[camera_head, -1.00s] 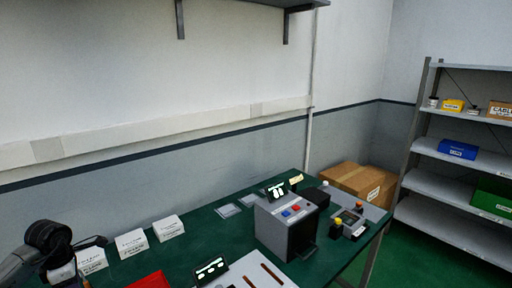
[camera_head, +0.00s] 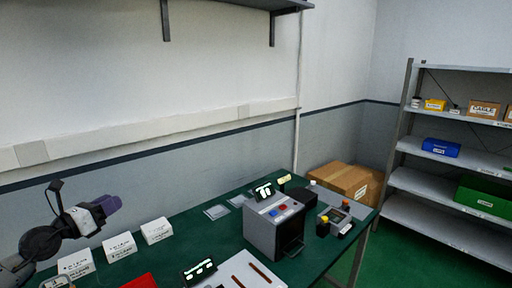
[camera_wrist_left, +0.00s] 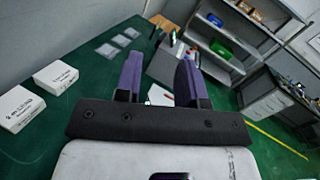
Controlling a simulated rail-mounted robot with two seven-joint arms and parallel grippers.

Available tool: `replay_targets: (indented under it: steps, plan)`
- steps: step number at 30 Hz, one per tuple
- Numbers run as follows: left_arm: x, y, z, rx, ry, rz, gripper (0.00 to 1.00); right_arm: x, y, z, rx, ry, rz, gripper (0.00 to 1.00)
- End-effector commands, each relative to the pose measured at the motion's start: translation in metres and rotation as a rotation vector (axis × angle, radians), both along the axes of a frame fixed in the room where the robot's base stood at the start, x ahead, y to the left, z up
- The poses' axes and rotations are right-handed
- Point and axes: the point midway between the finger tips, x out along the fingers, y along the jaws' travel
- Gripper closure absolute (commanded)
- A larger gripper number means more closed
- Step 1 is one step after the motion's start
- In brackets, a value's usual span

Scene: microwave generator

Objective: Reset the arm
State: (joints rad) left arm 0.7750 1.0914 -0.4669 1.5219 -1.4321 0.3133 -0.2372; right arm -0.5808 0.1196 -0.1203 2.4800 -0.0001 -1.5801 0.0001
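My left gripper (camera_head: 110,205) is raised at the left of the head view, above the near left part of the green table (camera_head: 190,242). Its purple fingers point to the right. In the left wrist view the two purple fingers (camera_wrist_left: 160,66) stand apart with nothing between them. The gripper is open and empty. My right gripper is in neither view.
White labelled boxes (camera_head: 120,247) stand on the table below and beside the left gripper. A grey box device (camera_head: 275,228) with red and blue buttons stands farther right. A cardboard box (camera_head: 343,181) and metal shelving (camera_head: 431,185) are beyond the table.

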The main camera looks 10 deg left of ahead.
Motion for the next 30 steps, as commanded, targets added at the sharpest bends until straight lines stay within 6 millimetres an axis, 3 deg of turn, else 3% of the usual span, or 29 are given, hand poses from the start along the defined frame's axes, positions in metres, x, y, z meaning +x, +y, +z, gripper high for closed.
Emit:
replay_targets:
  steps: [3, 7, 10, 13, 17, 20, 24, 26, 30]
  plan:
    - [-0.011, -0.011, 0.057, -0.272, -0.214, 0.018, 0.64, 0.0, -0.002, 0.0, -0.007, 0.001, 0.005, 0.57]
    - [-0.031, -0.015, 0.106, -0.619, -0.41, 0.037, 0.64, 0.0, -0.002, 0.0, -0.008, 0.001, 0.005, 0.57]
    - [-0.047, -0.014, 0.125, -0.91, -0.512, 0.065, 0.64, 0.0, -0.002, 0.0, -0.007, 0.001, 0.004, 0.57]
    - [-0.061, -0.015, 0.117, -1.212, -0.553, 0.119, 0.64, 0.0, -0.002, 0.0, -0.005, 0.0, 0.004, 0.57]
    - [-0.074, -0.026, 0.069, -1.607, -0.494, 0.26, 0.64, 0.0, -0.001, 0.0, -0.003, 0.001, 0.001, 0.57]
    - [-0.086, -0.051, 0.004, -1.882, -0.346, 0.434, 0.64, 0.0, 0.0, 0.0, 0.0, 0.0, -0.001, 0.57]
    - [-0.115, -0.097, -0.084, -2.1, -0.076, 0.673, 0.64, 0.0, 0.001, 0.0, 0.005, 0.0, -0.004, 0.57]
    - [-0.131, -0.12, -0.118, -2.157, 0.052, 0.757, 0.64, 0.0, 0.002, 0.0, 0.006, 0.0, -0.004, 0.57]
    - [-0.18, -0.179, -0.189, -2.271, 0.369, 0.886, 0.64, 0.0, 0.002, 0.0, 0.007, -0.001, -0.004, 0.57]
